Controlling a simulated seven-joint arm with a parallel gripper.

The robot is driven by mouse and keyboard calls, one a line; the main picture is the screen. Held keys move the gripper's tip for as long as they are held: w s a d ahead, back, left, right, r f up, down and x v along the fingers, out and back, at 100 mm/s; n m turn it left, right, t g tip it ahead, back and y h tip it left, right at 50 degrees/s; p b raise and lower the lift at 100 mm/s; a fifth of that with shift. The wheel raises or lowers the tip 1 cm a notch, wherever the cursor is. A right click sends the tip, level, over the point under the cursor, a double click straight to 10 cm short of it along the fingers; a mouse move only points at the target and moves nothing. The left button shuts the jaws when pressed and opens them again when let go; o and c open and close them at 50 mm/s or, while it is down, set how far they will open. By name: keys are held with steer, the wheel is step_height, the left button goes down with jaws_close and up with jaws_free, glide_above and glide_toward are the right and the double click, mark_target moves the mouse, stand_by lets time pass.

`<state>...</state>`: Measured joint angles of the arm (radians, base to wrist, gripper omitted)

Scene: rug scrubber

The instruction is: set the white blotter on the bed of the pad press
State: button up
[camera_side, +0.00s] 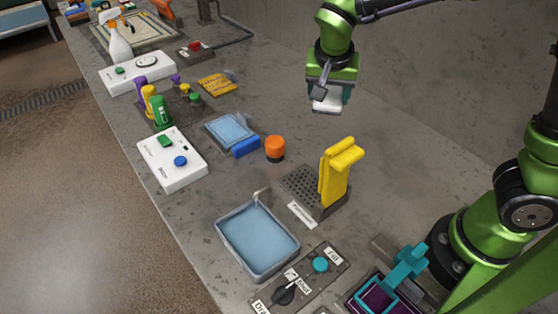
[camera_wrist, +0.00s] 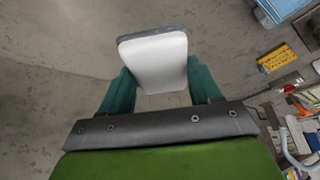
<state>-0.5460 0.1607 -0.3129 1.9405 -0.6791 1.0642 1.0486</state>
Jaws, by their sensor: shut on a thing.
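The white blotter (camera_side: 326,104) is held by my gripper (camera_side: 328,92) in the air above the back of the bench. In the wrist view the blotter (camera_wrist: 155,58) is a white block with rounded corners and a grey edge, between the two teal fingers of my gripper (camera_wrist: 162,88). A grey perforated plate with a yellow upright (camera_side: 336,175) stands below my gripper in the side view; it may be the pad press, but its label is too small to read surely. My gripper is well above it and apart from it. Part of the plate is hidden behind the yellow upright.
An orange knob (camera_side: 275,149) and a light blue pad (camera_side: 229,130) lie left of the plate. A blue-filled tray (camera_side: 257,240) and a dial panel (camera_side: 300,282) are in front. A purple tray with a teal handle (camera_side: 405,265) is near my base. The bench below my gripper is clear.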

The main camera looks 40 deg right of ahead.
steer(key=s+a+f+m+g, duration=0.2)
steer(key=a+f+m+g, duration=0.3)
steer(key=m, duration=0.8)
steer(key=m+g+y, duration=0.2)
steer(key=m+y, duration=0.2)
steer(key=m, duration=0.9)
glide_above(311, 188)
steer(key=w, duration=0.2)
step_height(311, 188, down, 4)
steer(key=shift+s+f, duration=0.15)
steer(key=shift+f, duration=1.2)
steer(key=shift+s+f, duration=0.1)
steer(key=shift+f, duration=1.2)
steer(key=shift+f, duration=0.55)
steer(key=o, duration=1)
steer(key=shift+o, duration=0.2)
steer(key=v, duration=1.6)
steer(key=shift+w+a+r, duration=0.3)
steer(key=shift+w, duration=0.15)
